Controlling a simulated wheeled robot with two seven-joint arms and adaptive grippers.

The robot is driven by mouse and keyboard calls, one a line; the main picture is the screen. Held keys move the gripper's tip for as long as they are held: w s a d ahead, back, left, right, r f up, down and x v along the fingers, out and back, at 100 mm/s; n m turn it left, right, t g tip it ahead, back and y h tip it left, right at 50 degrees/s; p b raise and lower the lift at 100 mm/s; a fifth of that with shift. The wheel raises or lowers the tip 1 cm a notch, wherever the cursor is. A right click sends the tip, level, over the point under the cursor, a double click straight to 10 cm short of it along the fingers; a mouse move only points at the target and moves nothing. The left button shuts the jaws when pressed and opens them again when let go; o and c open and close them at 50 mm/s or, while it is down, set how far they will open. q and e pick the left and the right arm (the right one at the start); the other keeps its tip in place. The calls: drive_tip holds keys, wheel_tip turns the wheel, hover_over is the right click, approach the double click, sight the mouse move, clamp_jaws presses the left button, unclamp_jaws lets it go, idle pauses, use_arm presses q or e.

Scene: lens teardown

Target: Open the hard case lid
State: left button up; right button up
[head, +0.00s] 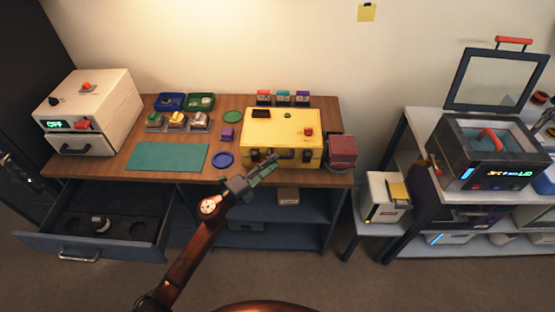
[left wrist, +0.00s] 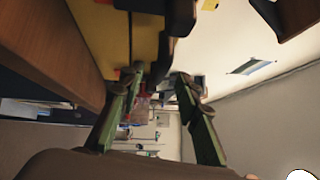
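The yellow hard case (head: 284,126) stands on the right part of the wooden workbench with its lid down. Dark latches and a handle show on its front face, and a red knob (head: 308,132) and a black patch are on top. My left gripper (head: 270,164) is at the front of the case near its left latch; whether it touches is unclear. In the left wrist view its two fingers (left wrist: 160,76) are spread, with nothing clearly between them. The yellow case (left wrist: 146,38) fills the top there, with dark fittings just beyond the fingertips. My right gripper is out of view.
A dark red block (head: 342,149) stands close to the case's right side. A blue disc (head: 223,160) and a purple cube lie left of it. Small coloured-top containers stand behind it. A drawer (head: 75,241) hangs open at the lower left. The green mat (head: 166,156) is bare.

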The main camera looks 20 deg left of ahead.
use_arm(q)
drive_tip(key=shift+x, duration=1.45)
drive_tip(key=shift+c, duration=0.3)
clamp_jaws()
